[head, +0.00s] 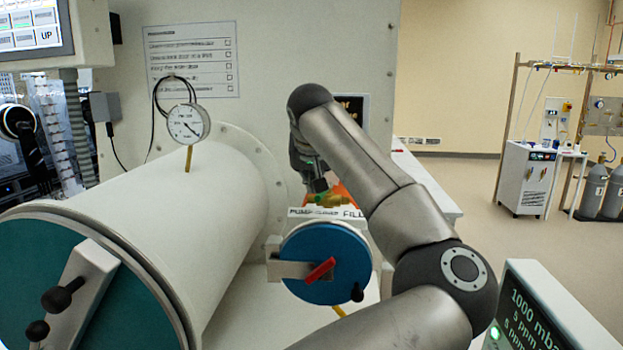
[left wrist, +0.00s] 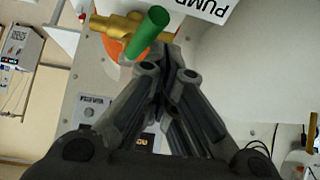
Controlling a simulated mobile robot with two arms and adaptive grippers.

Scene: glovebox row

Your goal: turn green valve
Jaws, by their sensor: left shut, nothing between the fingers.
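The green valve handle (left wrist: 150,32) is a short green bar on a brass valve body (left wrist: 115,25) in the left wrist view. An orange disc (left wrist: 125,48) shows behind it. My left gripper (left wrist: 168,60) is shut and empty, its tips close to the handle's lower end; I cannot tell if they touch. In the head view my left gripper (head: 316,183) points down at the brass valve (head: 324,200), behind the PUMP/FILL label (head: 327,212). The handle is mostly hidden there by the gripper. My right gripper is out of view.
A small blue port door (head: 325,262) with a red lever (head: 320,270) sits in front of the valve. A large white cylinder (head: 190,215) with a round gauge (head: 188,123) stands left. A pressure display (head: 535,310) is at lower right. Open floor lies at right.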

